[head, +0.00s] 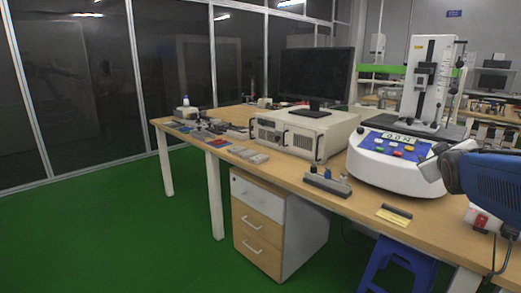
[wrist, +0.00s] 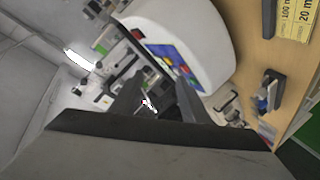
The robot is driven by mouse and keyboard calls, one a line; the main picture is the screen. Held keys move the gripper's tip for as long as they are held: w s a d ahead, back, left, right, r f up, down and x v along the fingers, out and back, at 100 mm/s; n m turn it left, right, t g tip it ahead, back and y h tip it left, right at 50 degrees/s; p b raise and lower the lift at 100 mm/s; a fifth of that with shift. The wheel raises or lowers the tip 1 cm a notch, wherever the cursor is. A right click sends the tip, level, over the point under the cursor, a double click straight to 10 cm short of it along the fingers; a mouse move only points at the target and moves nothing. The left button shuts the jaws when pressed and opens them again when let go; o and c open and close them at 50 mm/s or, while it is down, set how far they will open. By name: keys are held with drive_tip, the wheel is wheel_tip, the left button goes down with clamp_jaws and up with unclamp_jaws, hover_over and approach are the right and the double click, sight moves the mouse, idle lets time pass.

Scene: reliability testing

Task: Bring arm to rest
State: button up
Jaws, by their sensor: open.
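My arm, blue and grey, reaches in from the right edge in the head view, above the table's right part. My gripper (wrist: 156,98) shows in the wrist view as two dark fingers set apart, with nothing held between them. The wrist view is tilted. A white test machine (wrist: 195,35) with a blue panel and coloured buttons lies beyond the fingers. The same machine (head: 385,172) stands on the table in the head view, just left of my arm. I cannot make out the fingertips clearly in the head view.
The wooden table (head: 355,203) holds a beige instrument box (head: 300,135), a monitor (head: 318,75), a small grey fixture (head: 327,183) and a yellow label block (head: 394,215). A drawer cabinet (head: 270,225) and a blue stool (head: 395,265) stand below. The green floor (head: 110,235) at left is clear.

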drive_tip(key=s+a+f+m+g+y, duration=0.2)
drive_tip(key=s+a+f+g+y, duration=0.5)
drive_tip(key=s+a+f, duration=1.5)
drive_tip(key=s+a+g, duration=0.1)
drive_tip(key=s+a, duration=0.1)
drive_tip(key=a, duration=0.1)
drive_tip(key=shift+g, duration=0.4)
drive_tip(key=shift+r, duration=0.1)
drive_tip(key=shift+c, duration=0.4)
idle(1.4)
